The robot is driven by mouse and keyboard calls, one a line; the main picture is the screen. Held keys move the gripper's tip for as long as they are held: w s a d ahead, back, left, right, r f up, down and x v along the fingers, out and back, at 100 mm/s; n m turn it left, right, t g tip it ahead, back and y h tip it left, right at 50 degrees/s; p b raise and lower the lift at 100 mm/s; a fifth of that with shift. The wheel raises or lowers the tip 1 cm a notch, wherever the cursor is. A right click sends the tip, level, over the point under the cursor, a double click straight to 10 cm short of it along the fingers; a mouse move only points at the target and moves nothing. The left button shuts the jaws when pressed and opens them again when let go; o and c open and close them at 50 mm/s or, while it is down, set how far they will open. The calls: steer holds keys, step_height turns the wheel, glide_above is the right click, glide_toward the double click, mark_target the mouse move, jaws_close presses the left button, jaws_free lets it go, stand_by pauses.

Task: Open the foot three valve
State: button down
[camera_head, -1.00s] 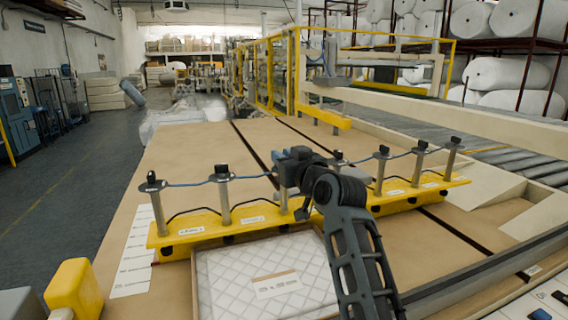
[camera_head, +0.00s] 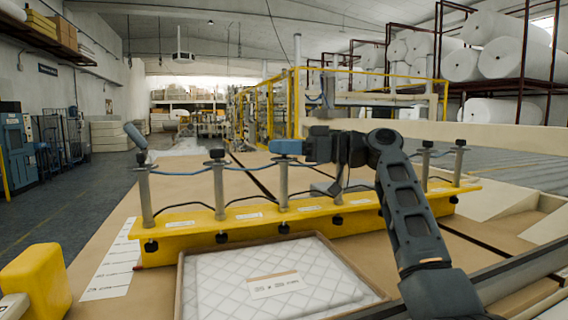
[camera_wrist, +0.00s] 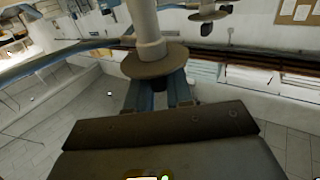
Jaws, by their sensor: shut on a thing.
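A yellow beam (camera_head: 200,237) lies across the bench and carries a row of grey posts with black-knobbed valves. The third post from the left (camera_head: 283,186), taken as foot three, stands upright under my gripper (camera_head: 285,147). My gripper's blue fingers are at the top of this post, shut on its valve knob, which they hide. In the wrist view, the fingers (camera_wrist: 162,92) are against the post's round flange (camera_wrist: 156,62), and the knob is hidden between them. The first valve (camera_head: 141,158) and second valve (camera_head: 217,154) are free on the left. The labels are too small to read.
A framed quilted pad (camera_head: 260,285) lies in front of the beam. A blue hose (camera_head: 183,172) links the posts. A yellow block (camera_head: 36,280) is at front left. My forearm covers part of the beam's right half. White rolls (camera_head: 500,110) stand on racks behind.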

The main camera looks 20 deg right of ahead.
steer(key=shift+n+g+y+b, duration=0.55)
steer(key=shift+n+g+y, duration=0.25)
steer(key=shift+n+g, duration=0.5)
steer(key=shift+g, duration=0.3)
steer(key=c, duration=1.1)
jaws_free()
step_height(320, 180, up, 5)
steer(key=shift+f, duration=0.2)
steer(key=s+d+r, duration=0.6)
steer(key=d, duration=0.4)
steer(key=shift+r+p, duration=0.2)
steer(key=shift+p, duration=0.25)
